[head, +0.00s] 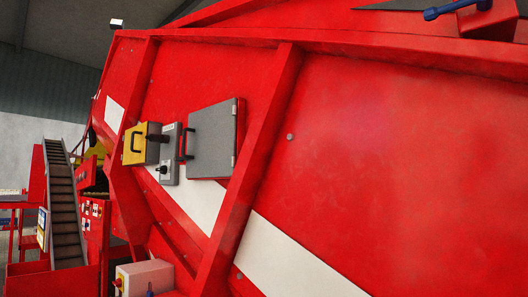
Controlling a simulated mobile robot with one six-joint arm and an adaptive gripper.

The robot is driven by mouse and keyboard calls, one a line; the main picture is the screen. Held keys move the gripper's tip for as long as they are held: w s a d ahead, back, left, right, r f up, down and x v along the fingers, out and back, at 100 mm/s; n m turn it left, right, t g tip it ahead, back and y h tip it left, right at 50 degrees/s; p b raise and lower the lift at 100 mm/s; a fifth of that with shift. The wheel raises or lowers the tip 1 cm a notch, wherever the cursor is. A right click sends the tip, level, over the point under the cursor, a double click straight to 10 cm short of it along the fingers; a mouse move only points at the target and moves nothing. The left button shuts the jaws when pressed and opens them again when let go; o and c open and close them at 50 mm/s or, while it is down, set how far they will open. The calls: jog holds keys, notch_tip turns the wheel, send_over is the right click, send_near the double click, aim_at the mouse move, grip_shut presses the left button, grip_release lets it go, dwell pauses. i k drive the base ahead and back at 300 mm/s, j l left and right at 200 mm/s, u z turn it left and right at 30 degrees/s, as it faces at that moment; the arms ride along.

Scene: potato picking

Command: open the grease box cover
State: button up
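Several boxes with handles are mounted on the sloping red machine side in the head view. The largest is a grey box (213,140) with a flat cover, a dark handle on its left edge and what look like hinges on its right edge. Its cover looks shut. To its left is a narrow grey box (168,152) with a dark knob or switch. Further left is a yellow box (136,145) with a dark handle, also looking shut. I see no label that tells which is the grease box. My gripper is not in view.
Raised red ribs (250,165) run down the red panel (400,170) on both sides of the boxes. A pale control box (145,277) with a red button is at the bottom. A conveyor (64,205) stands at left. A blue handle (455,10) shows at top right.

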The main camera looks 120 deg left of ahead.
aim_at(129, 144)
jog(key=u, duration=4.5)
jog(key=i+u, duration=0.15)
